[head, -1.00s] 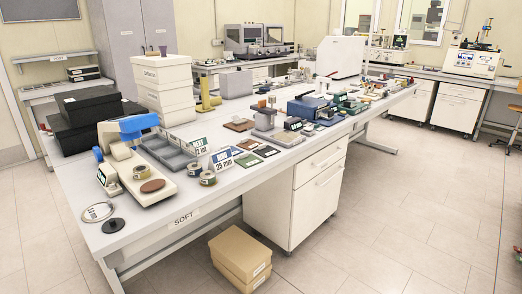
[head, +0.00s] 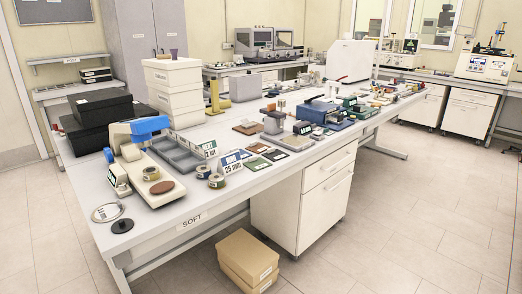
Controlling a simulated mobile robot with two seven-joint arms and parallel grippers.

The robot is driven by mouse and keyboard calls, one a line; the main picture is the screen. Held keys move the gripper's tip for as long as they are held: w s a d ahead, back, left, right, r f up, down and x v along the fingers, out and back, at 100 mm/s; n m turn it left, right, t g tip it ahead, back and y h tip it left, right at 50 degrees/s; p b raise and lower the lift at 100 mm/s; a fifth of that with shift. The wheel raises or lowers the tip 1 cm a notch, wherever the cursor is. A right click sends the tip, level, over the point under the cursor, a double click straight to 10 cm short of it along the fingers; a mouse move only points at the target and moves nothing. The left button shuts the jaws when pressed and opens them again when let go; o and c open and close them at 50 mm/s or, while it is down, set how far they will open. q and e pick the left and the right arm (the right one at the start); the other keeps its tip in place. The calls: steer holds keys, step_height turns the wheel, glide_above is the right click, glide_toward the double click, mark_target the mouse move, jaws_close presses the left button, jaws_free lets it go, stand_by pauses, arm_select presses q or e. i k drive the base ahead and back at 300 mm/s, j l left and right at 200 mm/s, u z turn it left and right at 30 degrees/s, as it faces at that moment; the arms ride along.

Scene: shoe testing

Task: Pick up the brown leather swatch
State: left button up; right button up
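Several small flat swatches lie on the near-right part of the long table (head: 228,190). One looks brownish (head: 257,147), one green (head: 257,163) and one dark with a pale edge (head: 275,155). A larger flat brown piece (head: 247,128) lies just behind them. A round brown disc (head: 162,187) rests on the beige device at the left front. At this size I cannot tell for certain which piece is the brown leather swatch. Neither of my grippers shows in the head view.
Number cards (head: 232,160) and tape rolls (head: 217,181) stand left of the swatches, beside a grey divided tray (head: 180,158). A blue device (head: 322,111) stands behind them. Cardboard boxes (head: 248,259) sit on the floor before the table. The floor at right is clear.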

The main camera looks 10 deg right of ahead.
mark_target(257, 148)
steer(key=i+l+z, duration=0.3)
steer(key=i+l, duration=0.6)
